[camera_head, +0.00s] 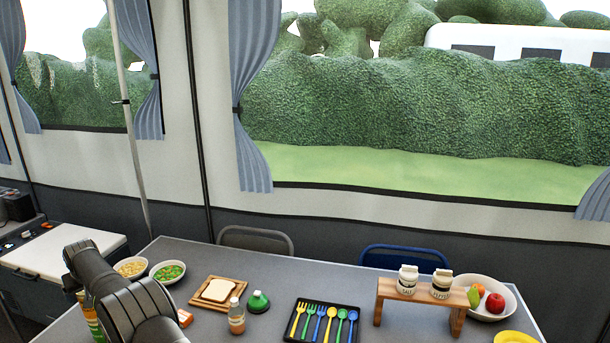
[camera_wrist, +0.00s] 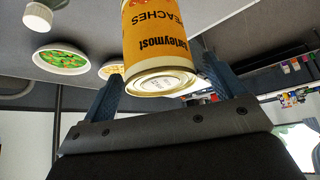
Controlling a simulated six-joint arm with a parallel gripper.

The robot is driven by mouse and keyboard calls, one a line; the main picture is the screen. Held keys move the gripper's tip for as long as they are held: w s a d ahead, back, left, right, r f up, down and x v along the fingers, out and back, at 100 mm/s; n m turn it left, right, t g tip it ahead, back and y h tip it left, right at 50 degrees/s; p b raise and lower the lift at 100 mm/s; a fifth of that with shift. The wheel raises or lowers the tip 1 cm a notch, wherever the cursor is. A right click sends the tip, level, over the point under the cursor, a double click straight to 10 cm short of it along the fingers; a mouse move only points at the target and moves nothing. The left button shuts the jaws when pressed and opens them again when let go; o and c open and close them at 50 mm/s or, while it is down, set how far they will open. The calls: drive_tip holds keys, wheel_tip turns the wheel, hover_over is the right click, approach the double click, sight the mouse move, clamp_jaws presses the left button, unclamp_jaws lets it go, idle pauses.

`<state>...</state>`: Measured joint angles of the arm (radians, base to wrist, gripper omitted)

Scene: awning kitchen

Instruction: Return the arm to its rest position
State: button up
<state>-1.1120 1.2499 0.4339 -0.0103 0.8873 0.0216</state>
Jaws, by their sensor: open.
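My arm (camera_head: 125,300) shows at the lower left of the head view, over the left end of the table; my gripper cannot be made out there. In the wrist view my gripper (camera_wrist: 163,78) is open, with one blue finger on each side. A peaches can (camera_wrist: 160,40) with an orange-yellow label shows between and beyond the fingertips. I cannot tell whether the fingers touch it.
The grey table (camera_head: 340,283) holds two food bowls (camera_head: 168,272), a bread board (camera_head: 218,293), a bottle (camera_head: 236,317), a utensil tray (camera_head: 321,322), a wooden stand (camera_head: 420,296) with two jars, and a fruit bowl (camera_head: 487,298). Chairs (camera_head: 405,259) stand behind it.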

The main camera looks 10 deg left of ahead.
drive_tip(key=v, duration=1)
drive_tip(key=x, duration=1.3)
drive_tip(key=shift+f, duration=0.2)
drive_tip(key=r, duration=0.5)
drive_tip(key=shift+w+d, duration=0.2)
drive_tip(key=shift+d, duration=0.1)
drive_tip(key=w+d+r, duration=0.6)
drive_tip(key=d+r, duration=0.1)
drive_tip(key=d, duration=0.3)
drive_tip(key=w+d+f+m+t+h, duration=0.1)
drive_tip(key=w+d+f+m, duration=0.1)
drive_tip(key=d, duration=0.9)
drive_tip(key=w+d+f+m+t+h, duration=0.1)
drive_tip(key=d+f+m, duration=0.3)
drive_tip(key=d, duration=0.7)
wheel_tip(320, 180, down, 3)
drive_tip(key=shift+w+d+r+m+t+h, duration=0.1)
drive_tip(key=shift+w+d+m+t+h, duration=0.25)
drive_tip(key=shift+w, duration=0.2)
drive_tip(key=shift+o, duration=1.3)
drive_tip(key=shift+a, duration=0.1)
